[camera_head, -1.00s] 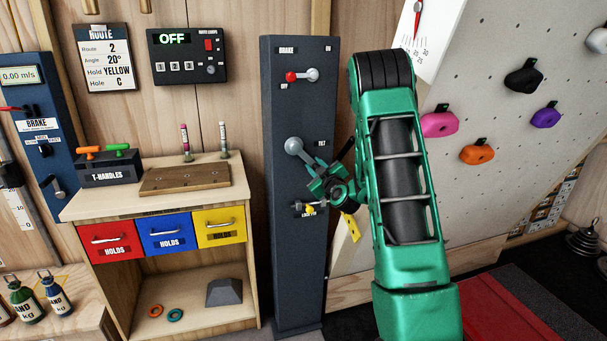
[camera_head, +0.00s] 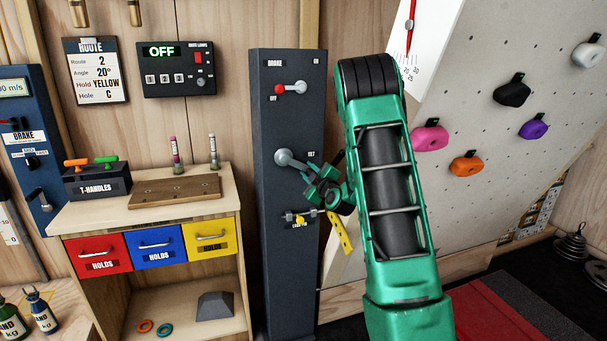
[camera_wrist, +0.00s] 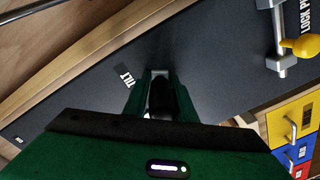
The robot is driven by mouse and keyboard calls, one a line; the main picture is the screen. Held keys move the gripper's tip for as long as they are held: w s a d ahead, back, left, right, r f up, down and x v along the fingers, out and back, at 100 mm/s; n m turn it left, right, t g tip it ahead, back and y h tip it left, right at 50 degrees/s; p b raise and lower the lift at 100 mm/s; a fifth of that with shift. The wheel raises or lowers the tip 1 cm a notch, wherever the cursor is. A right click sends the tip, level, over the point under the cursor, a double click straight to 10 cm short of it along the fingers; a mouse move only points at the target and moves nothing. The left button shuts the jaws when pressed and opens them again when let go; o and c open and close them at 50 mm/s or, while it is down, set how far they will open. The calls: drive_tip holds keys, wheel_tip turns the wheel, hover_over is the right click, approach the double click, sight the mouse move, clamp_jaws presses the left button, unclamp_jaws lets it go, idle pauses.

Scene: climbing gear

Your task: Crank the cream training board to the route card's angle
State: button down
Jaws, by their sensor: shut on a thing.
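The cream training board (camera_head: 480,60) leans at the right with coloured holds. A white scale with a red pointer (camera_head: 410,25) is at its top left; the reading is too small to tell. The route card (camera_head: 95,70) reads route 2, angle 20°, hold yellow, hole C. The crank (camera_head: 287,157), labelled TILT, is on the dark column (camera_head: 268,200). My gripper (camera_head: 322,177) is shut on its handle, right of and below the hub. The wrist view shows the dark handle (camera_wrist: 160,97) between my fingers.
On the column, a red-knobbed brake lever (camera_head: 281,89) points left, above the crank. A lock pin with a yellow knob (camera_head: 300,219) is just below, near a hanging yellow strip (camera_head: 340,233). A drawer cabinet (camera_head: 150,210) stands left; a red mat (camera_head: 490,315) lies right.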

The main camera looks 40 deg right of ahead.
drive_tip(key=shift+s+d+f, duration=0.1)
drive_tip(key=shift+s+d, duration=0.1)
drive_tip(key=shift+d, duration=0.05)
drive_tip(key=c, duration=1.5)
unclamp_jaws()
drive_tip(key=shift+s, duration=0.1)
drive_tip(key=shift+a, duration=0.1)
drive_tip(key=shift+r+v, duration=0.15)
drive_tip(key=shift+v, duration=2.45)
drive_tip(key=shift+r+v, duration=0.15)
drive_tip(key=shift+v, duration=2.4)
drive_tip(key=shift+a, duration=0.15)
